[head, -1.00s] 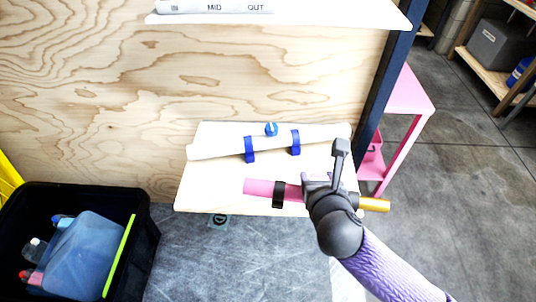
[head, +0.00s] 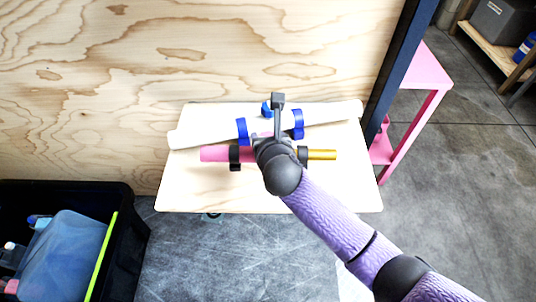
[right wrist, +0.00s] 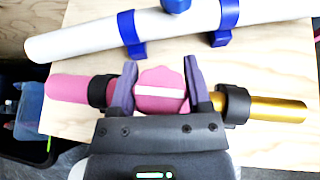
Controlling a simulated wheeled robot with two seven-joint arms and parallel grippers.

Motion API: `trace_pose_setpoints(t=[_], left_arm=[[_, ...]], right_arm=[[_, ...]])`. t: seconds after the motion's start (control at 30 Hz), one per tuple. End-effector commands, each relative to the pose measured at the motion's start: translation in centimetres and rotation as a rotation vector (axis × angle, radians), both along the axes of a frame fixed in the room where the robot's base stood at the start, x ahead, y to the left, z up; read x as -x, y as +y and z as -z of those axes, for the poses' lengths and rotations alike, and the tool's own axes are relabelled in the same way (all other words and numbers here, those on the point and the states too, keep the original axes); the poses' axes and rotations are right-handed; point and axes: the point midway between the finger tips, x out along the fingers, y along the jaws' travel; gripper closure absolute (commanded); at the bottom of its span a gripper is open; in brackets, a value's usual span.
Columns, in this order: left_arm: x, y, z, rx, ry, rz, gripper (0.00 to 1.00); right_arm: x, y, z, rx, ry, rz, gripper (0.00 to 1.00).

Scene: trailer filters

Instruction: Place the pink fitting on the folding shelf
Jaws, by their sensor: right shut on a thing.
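The pink fitting (head: 217,154) is a pink tube with black bands and a gold end. It lies level over the middle of the folding shelf (head: 185,195), a pale wooden board against the plywood wall. My right gripper (head: 277,140) is shut on the fitting's middle. In the right wrist view the fingers (right wrist: 160,85) stand on either side of a round pink part of the fitting (right wrist: 70,90). I cannot tell whether the fitting touches the shelf. My left gripper is not in view.
A white tube (head: 200,132) with blue clamps (head: 242,131) lies at the back of the shelf, just behind the fitting. The front of the shelf is clear. A black bin (head: 125,205) with bottles stands at left, and a dark post (head: 400,60) and pink stand (head: 425,70) at right.

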Motion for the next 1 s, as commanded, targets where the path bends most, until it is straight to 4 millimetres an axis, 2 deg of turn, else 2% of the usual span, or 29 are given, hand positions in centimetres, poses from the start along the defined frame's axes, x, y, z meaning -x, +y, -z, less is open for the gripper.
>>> trace_pose_setpoints(t=[0.03, 0.23, 0.53, 0.57, 0.7, 1.0], left_arm=[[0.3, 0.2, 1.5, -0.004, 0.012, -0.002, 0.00], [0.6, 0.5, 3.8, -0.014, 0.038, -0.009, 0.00], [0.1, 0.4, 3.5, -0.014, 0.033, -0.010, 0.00], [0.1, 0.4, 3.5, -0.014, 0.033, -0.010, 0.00], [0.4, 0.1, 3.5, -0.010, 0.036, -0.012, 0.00], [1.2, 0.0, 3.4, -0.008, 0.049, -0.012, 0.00]], right_arm=[[0.1, 0.0, 2.2, -0.002, 0.007, 0.001, 1.00], [0.0, 0.0, 5.8, -0.002, 0.005, 0.001, 1.00], [0.0, 0.0, 5.5, -0.001, 0.000, 0.000, 1.00], [0.0, 0.0, 5.6, -0.001, 0.001, 0.000, 0.33], [0.0, 0.0, 5.5, -0.001, 0.001, 0.000, 0.03], [0.0, 0.0, 5.4, -0.001, 0.000, 0.000, 0.02]])
